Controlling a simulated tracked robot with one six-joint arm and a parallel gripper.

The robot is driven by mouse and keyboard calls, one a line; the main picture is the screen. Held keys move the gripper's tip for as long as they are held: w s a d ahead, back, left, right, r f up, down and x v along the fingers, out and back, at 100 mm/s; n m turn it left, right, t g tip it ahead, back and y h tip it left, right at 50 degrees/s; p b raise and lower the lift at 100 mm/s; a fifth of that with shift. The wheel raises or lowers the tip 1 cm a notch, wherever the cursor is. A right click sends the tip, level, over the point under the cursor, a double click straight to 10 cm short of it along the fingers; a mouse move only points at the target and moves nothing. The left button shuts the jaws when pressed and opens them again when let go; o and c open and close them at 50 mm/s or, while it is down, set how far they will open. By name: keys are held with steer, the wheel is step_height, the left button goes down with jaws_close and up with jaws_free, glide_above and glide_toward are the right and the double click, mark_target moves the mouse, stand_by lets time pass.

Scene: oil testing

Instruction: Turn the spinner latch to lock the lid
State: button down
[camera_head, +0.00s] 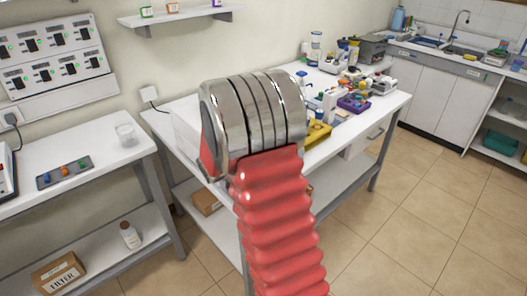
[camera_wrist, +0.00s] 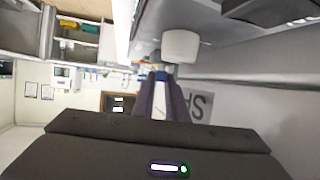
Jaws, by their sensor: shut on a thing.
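In the wrist view my gripper (camera_wrist: 160,82) reaches forward between two dark purple-grey fingers. It is shut on a small blue part (camera_wrist: 160,75) at the fingertips; whether this is the spinner latch I cannot tell. A white rounded cylinder (camera_wrist: 180,46) stands just beyond the fingertips, against a grey surface. I cannot make out a lid or whether it is locked. In the head view my red ribbed arm fills the middle and hides the gripper and whatever it works on.
In the head view a bench (camera_head: 392,101) carries crowded bottles and lab items at its back and right. A left table (camera_head: 95,150) holds a clear cup (camera_head: 125,133) and a dark tray (camera_head: 49,181). Tiled floor (camera_head: 400,220) is free at the right.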

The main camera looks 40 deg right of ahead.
stand_by(0.4)
steer(key=c, duration=1.8)
jaws_free()
steer(key=shift+o, duration=0.2)
steer(key=v, duration=1.3)
steer(key=shift+a, duration=0.4)
steer(key=shift+s, duration=0.1)
